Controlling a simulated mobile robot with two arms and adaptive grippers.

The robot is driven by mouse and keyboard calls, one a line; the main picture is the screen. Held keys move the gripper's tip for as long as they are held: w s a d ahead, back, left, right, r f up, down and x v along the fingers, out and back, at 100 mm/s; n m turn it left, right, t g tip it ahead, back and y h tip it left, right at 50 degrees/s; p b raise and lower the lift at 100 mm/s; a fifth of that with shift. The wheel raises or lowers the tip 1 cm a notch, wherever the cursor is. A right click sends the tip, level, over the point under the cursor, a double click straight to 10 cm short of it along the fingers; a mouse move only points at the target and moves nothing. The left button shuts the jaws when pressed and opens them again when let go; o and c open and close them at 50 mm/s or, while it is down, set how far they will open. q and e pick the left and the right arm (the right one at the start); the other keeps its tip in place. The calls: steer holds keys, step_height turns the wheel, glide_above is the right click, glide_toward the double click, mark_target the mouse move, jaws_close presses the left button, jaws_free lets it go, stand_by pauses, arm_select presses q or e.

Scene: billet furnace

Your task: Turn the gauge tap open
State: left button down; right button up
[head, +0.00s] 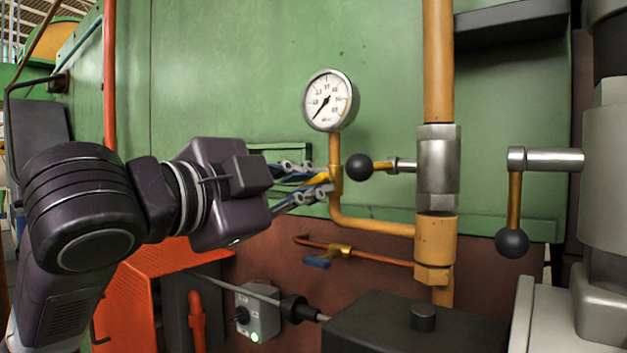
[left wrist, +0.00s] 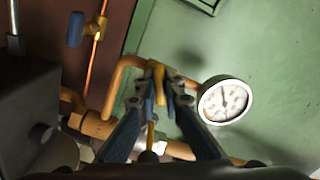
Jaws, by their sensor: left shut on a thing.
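The pressure gauge (head: 330,100) has a white round dial and stands on a thin ochre pipe; it also shows in the left wrist view (left wrist: 225,101). The gauge tap (head: 336,178) sits on that pipe just below the dial, with a brass-yellow body. In the left wrist view the tap (left wrist: 158,72) shows between the fingertips. My left gripper (head: 322,183) reaches in from the left and is shut on the tap. The fingers partly hide its handle, so I cannot tell its exact angle. My right gripper is not in view.
A ball-ended lever (head: 360,167) on the thick ochre pipe is close right of the tap. A blue-handled tap (head: 317,262) on a copper pipe is below. A grey switch box (head: 258,313) and a dark block (head: 413,325) stand lower down. Another ball lever (head: 512,242) hangs right.

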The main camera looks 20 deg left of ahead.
arm_select(q)
steer(key=n, duration=0.6)
steer(key=shift+f, duration=0.1)
steer(key=n, duration=0.5)
steer(key=shift+n, duration=0.8)
steer(key=c, duration=2)
jaws_free()
steer(key=shift+c, duration=0.2)
steer(key=shift+s, duration=0.1)
steer(key=v, duration=1.2)
